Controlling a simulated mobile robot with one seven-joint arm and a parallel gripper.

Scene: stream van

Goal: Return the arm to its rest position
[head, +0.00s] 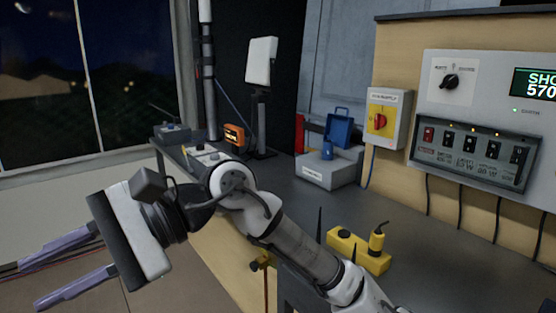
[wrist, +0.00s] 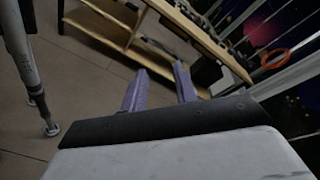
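My gripper (head: 30,284) is at the lower left of the head view, out to the left of the desk and above the floor. Its two purple fingers are apart, with nothing between them. In the wrist view my gripper (wrist: 160,69) also shows its fingers spread and empty. My arm runs from the bottom of the head view, across the front of the desk, and bends at the elbow toward the left. It hides part of the desk's front edge.
The dark desk (head: 290,205) holds a yellow block with a knob (head: 358,250), a white box (head: 328,170), a blue case (head: 340,128) and an orange device (head: 235,137). A control panel (head: 480,120) and a red-yellow switch box (head: 385,118) are at the right. Windows (head: 85,75) are at left.

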